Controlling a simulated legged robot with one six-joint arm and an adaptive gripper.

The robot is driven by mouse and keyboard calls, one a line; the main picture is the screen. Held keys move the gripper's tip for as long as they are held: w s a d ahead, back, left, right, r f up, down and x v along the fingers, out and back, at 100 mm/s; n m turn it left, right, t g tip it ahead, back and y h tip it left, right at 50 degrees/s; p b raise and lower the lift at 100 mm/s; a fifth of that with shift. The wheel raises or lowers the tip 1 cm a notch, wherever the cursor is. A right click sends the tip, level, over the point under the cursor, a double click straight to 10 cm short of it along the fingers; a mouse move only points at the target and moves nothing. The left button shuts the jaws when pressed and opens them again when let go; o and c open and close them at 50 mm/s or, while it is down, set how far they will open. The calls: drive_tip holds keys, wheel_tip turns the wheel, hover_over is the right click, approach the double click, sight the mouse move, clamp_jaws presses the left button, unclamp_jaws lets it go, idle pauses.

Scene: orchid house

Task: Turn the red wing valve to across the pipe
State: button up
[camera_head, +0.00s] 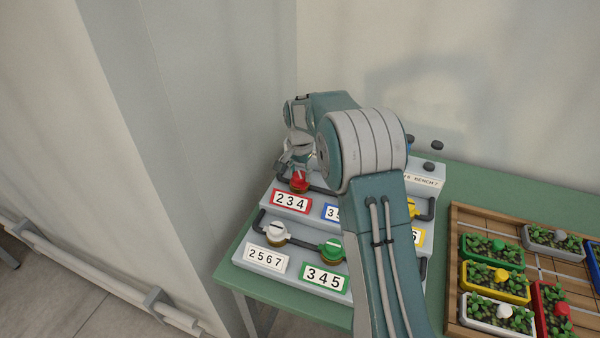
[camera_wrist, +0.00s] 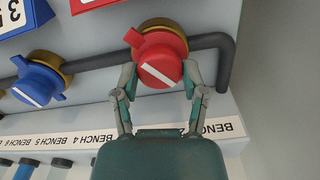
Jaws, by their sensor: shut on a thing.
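The red wing valve (camera_wrist: 162,52) sits on a brass collar on the dark pipe (camera_wrist: 98,64) in the wrist view. Its wing points to the upper left, and the white stripe on its face slants to the pipe, neither along it nor clearly square across. My gripper (camera_wrist: 160,72) is shut on the red valve, one finger on each side. In the head view the red valve (camera_head: 299,182) is at the back left of the stepped panel, above the red-framed 234 card (camera_head: 291,201). My gripper (camera_head: 290,160) is just above it, partly hidden by my arm.
A blue valve (camera_wrist: 40,80) is beside the red one on the same pipe. White (camera_head: 277,233), green (camera_head: 332,248) and yellow (camera_head: 411,208) valves are on the panel too. A wooden tray (camera_head: 453,270) of planters stands at right. A wall is close behind.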

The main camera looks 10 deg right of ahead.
sight(299, 174)
drive_tip(key=m, duration=0.3)
drive_tip(key=shift+s+a+f+m, duration=0.1)
drive_tip(key=shift+f+m, duration=0.1)
drive_tip(key=shift+m, duration=1.8)
drive_tip(key=o, duration=1.2)
drive_tip(key=shift+c, duration=0.2)
drive_tip(key=shift+a+r, duration=0.1)
drive_tip(key=shift+r, duration=0.05)
wheel_tip(299, 174, up, 12)
